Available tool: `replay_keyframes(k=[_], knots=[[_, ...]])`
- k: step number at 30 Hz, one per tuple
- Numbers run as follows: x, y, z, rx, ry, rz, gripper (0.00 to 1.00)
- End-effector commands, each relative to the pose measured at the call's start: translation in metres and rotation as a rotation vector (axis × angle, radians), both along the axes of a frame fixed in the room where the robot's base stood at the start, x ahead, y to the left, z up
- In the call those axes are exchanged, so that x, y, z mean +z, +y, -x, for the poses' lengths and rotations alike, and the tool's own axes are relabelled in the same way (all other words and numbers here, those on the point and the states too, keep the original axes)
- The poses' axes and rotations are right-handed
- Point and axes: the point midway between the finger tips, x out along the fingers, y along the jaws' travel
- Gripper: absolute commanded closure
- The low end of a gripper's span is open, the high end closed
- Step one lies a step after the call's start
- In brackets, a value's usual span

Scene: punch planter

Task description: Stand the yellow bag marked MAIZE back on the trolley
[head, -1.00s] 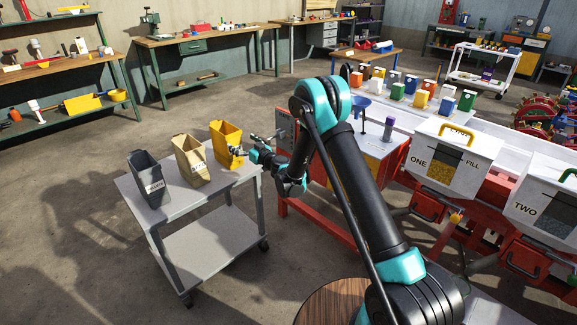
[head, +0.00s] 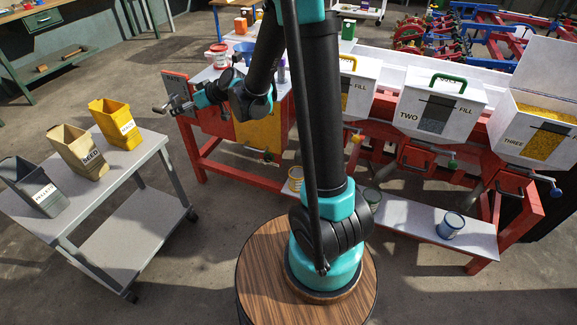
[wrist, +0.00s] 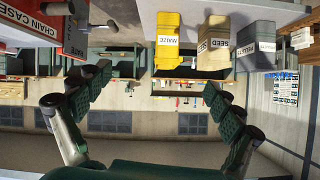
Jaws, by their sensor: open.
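The yellow MAIZE bag (head: 117,124) stands upright on the grey trolley's top (head: 97,188), near its far right end. My gripper (head: 162,106) is open and empty, to the right of the bag and apart from it. In the wrist view, which is upside down, the open fingers (wrist: 158,86) have clear space between them, and the MAIZE bag (wrist: 167,40) stands beyond them with its label showing.
The tan SEED bag (head: 80,152) and the grey PELLETS bag (head: 34,187) stand in a row with it on the trolley. A red stand with the hoppers (head: 440,105) is at the right. Floor shows between trolley and stand.

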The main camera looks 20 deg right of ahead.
Motion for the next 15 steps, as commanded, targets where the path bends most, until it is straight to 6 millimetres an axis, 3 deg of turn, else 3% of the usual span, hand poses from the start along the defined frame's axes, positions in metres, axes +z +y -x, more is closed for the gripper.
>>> replay_keyframes(k=[1,8,15], knots=[[-0.001,-0.021,0.019,-0.028,0.041,0.029,0.07],[-0.025,-0.110,0.103,-0.197,0.246,0.164,0.07],[-0.060,-0.201,0.202,-0.450,0.445,0.300,0.07]])
